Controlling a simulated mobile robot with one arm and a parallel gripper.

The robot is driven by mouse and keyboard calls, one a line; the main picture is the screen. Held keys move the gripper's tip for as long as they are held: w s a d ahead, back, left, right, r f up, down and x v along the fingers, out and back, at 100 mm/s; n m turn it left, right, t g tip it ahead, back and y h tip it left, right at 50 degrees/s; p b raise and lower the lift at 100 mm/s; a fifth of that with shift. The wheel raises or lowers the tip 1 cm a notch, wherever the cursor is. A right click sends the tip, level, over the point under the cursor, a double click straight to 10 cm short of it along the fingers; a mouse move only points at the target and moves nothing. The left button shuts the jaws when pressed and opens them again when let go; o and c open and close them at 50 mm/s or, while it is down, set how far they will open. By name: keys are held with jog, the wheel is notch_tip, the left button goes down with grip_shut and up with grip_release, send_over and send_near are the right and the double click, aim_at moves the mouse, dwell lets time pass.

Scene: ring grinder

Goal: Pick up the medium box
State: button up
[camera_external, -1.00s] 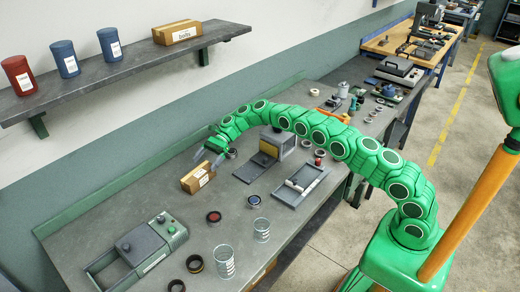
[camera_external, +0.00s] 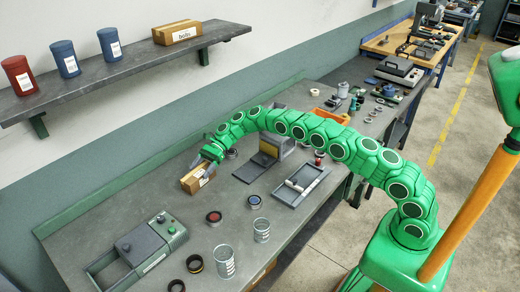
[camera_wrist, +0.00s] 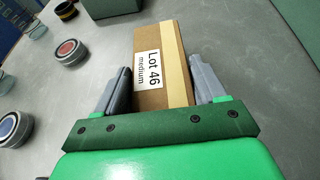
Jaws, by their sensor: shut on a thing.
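The medium box (camera_external: 194,182) is a brown cardboard box on the grey workbench, near the wall side. In the wrist view the box (camera_wrist: 174,60) shows a tape strip and a white label reading "Lot 46 medium". My gripper (camera_external: 205,171) is down at the box in the external view. In the wrist view my gripper (camera_wrist: 160,88) has one grey finger on each side of the box and is shut on it. The box appears to rest on the bench; its underside is hidden.
A grey tray (camera_external: 300,186) lies to the right. A wall shelf (camera_external: 120,70) holds canisters and a box labelled "bolts".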

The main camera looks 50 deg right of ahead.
aim_at(201, 170)
jog(key=c, duration=0.3)
jog(key=shift+r, duration=0.1)
jog(key=shift+r, duration=1.55)
jog(key=shift+s+d+r, duration=0.2)
jog(key=shift+s+r, duration=0.35)
jog(key=shift+r, duration=0.2)
jog(key=shift+s+d+r, duration=0.7)
jog(key=shift+s+r, duration=0.7)
jog(key=shift+s, duration=0.6)
jog(key=shift+s+d+r, duration=0.7)
jog(key=shift+s+r, duration=0.65)
jog(key=shift+s, duration=0.65)
jog(key=shift+s+d+r, duration=0.7)
jog(key=shift+s+r, duration=0.7)
jog(key=shift+s, duration=0.6)
